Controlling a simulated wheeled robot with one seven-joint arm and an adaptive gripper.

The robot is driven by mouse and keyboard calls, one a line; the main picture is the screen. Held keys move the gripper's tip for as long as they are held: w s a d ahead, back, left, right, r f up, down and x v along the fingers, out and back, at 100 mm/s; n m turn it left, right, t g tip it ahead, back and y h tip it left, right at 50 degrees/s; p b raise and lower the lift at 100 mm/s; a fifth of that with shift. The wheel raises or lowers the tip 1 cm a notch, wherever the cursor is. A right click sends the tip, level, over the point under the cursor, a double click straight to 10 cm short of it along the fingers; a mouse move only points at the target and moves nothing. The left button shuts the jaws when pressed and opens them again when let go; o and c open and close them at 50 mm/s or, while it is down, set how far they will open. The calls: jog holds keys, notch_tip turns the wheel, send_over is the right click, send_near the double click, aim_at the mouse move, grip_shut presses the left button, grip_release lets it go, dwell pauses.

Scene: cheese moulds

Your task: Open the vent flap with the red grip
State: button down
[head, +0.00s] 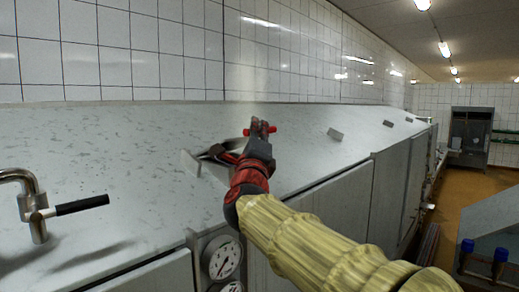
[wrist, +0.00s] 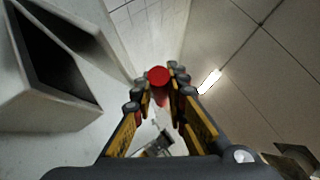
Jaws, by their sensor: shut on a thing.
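The red grip (head: 273,129) shows in the head view as a short red bar at the tip of my gripper (head: 262,124), above the pale sloped surface. In the wrist view the red grip (wrist: 158,76) is a round red end between my fingertips (wrist: 160,85). My gripper is shut on it. The flap itself is mostly hidden behind my gripper and wrist, so I cannot tell how far it stands open. Dark and red parts show just left of my wrist in the head view; I cannot tell what they belong to.
Small pale plates (head: 191,163) (head: 335,135) stand up from the sloped surface (head: 110,140). A tap with a black lever (head: 80,205) is at left, and a round gauge (head: 223,258) is below. A pale box-like form with a dark opening (wrist: 45,65) is close at left in the wrist view.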

jog(key=shift+r, duration=0.15)
jog(key=c, duration=1.9)
grip_release()
jog(key=shift+s, duration=0.15)
jog(key=shift+o, duration=0.7)
jog(key=d+v, duration=0.1)
jog(key=v, duration=1.1)
jog(key=shift+a, duration=0.45)
